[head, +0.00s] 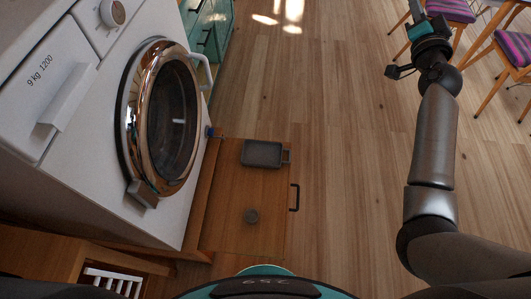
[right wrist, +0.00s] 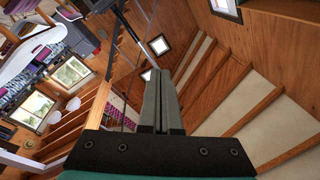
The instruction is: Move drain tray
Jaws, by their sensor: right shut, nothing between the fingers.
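A grey rectangular drain tray (head: 262,154) with a small loop handle on its right side lies on a wooden panel (head: 225,190) in front of the washing machine. It appears flat and empty. My right gripper (head: 417,9) is far from it, held out at the top right of the head view. In the right wrist view its two grey fingers (right wrist: 160,95) are shut together with nothing between them, pointing towards the wooden wall and ceiling. My left gripper shows in neither view.
The white washing machine (head: 95,130) with its round door (head: 160,120) stands at the left. Chairs with striped cushions (head: 515,47) stand at the far right. The middle floor (head: 345,130) is clear.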

